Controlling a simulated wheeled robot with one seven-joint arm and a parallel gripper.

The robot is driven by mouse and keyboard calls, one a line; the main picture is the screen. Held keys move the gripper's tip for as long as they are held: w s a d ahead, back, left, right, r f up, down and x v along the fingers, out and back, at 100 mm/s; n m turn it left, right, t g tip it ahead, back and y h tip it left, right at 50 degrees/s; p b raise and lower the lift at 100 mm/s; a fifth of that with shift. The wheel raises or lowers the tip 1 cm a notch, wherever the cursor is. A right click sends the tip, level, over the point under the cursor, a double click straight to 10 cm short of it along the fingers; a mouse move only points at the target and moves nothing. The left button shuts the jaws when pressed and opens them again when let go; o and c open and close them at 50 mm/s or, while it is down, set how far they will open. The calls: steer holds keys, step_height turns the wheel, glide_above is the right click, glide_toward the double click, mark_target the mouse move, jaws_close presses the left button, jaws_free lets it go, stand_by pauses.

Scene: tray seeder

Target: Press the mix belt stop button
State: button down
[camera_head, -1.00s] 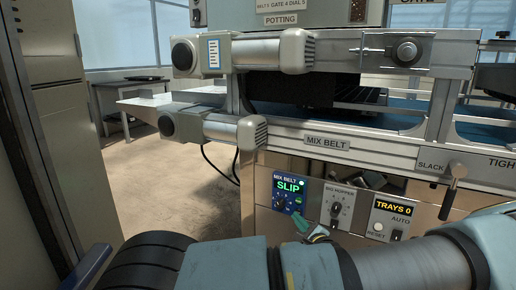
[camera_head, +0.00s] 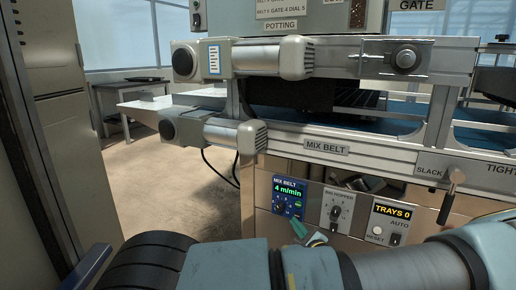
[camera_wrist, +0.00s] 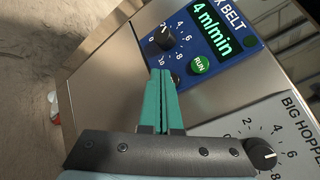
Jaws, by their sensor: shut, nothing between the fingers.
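The blue mix belt panel (camera_head: 277,211) is on the front of the machine. Its display (camera_wrist: 211,33) reads 4 m/min in green. In the wrist view the panel carries a black dial knob (camera_wrist: 160,40) and a green RUN button (camera_wrist: 200,64). A dark round part (camera_wrist: 176,79) sits just below RUN, partly behind my fingers; I cannot read a stop label on it. My gripper (camera_wrist: 160,72) is shut and empty, its green fingertips over the panel's lower edge, beside that dark part. I cannot tell whether they touch it. My gripper also shows in the head view (camera_head: 299,228).
The grey big hopper panel (camera_head: 325,221) with its knob (camera_wrist: 261,155) is close beside my gripper. A trays panel (camera_head: 375,234) and a slack/tight lever (camera_head: 450,195) are further right. The belt motor (camera_head: 220,131) overhangs above the mix belt panel.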

steer(key=shift+s+a+p, duration=0.45)
steer(key=shift+s+p, duration=0.05)
steer(key=shift+s, duration=0.35)
steer(key=shift+s+a+p, duration=0.45)
steer(key=shift+s+a, duration=0.05)
steer(key=shift+s, duration=0.4)
steer(key=shift+s+a+p, duration=0.45)
steer(key=shift+s+p, duration=0.05)
steer(key=shift+s, duration=0.35)
